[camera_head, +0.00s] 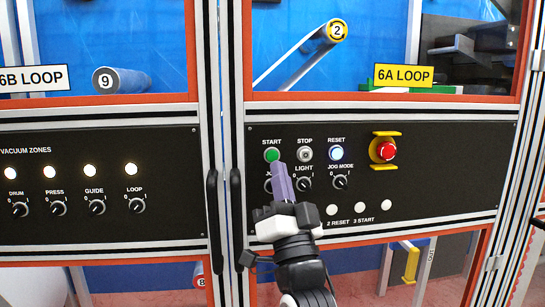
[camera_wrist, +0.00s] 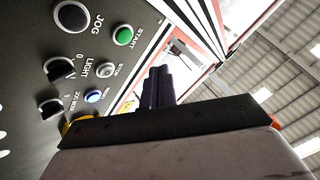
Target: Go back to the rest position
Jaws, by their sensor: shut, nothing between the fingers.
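My gripper (camera_head: 277,168) is in front of the right-hand control panel (camera_head: 455,180), with its purple-grey fingers pointing up just below the green START button (camera_head: 271,154). The fingers are shut with nothing between them. In the wrist view the shut fingers (camera_wrist: 158,84) stand apart from the green START button (camera_wrist: 123,35) and the panel face. I cannot tell the exact gap to the panel.
The panel carries a STOP button (camera_head: 305,154), a lit RESET button (camera_head: 336,153), knobs and a red emergency stop (camera_head: 386,151) between yellow guards. Two black door handles (camera_head: 236,205) stick out left of my arm. A left panel (camera_head: 100,190) holds VACUUM ZONES knobs.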

